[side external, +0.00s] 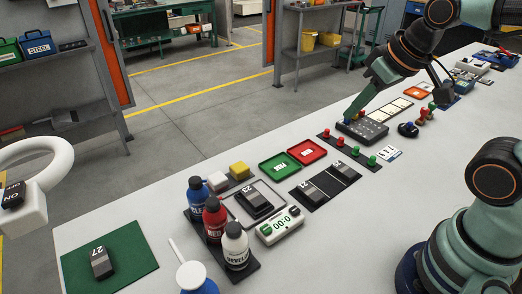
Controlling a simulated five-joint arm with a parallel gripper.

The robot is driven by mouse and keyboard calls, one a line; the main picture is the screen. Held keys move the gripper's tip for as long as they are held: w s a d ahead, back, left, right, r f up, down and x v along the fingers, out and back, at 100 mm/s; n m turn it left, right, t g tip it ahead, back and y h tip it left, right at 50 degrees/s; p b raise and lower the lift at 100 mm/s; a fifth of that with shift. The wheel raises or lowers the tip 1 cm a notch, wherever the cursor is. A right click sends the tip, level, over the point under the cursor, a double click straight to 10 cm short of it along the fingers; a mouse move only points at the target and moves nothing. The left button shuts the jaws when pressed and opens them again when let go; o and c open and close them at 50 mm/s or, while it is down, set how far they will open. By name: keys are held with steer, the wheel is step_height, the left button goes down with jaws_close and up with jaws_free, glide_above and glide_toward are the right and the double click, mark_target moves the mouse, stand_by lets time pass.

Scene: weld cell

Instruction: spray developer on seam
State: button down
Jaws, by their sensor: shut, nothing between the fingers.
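A white bottle (236,246) whose label starts with "DEVEL" stands upright in a dark rack, in front of a red bottle (214,221) and a blue bottle (197,198). A dark grey weld piece marked 23 (256,203) lies in a shallow grey tray. Another piece, marked 27 (101,262), lies on a green mat (135,245). Two more pieces (314,191) lie on a black mat. Their seams are too small to make out. My gripper (353,118) is shut and empty, far from the bottles, over or beside a dark keypad panel (365,131); contact cannot be told.
Green (281,168) and red (307,152) trays, yellow and white blocks, and rows of coloured knobs (370,160) crowd the table. A white ring-shaped device (30,190) stands at left.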

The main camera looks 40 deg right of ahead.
stand_by(0.8)
steer(key=m+y, duration=0.1)
steer(key=y, duration=0.4)
glide_above(237, 228)
step_height(237, 228, down, 2)
steer(key=f, duration=0.1)
steer(key=shift+s+a+r, duration=0.1)
steer(key=shift+a+r, duration=0.05)
steer(key=shift+r, duration=0.1)
steer(key=shift+f, duration=0.1)
steer(key=shift+f, duration=4.3)
steer(key=shift+f, duration=0.1)
steer(key=shift+f+m, duration=0.3)
steer(key=shift+f, duration=0.05)
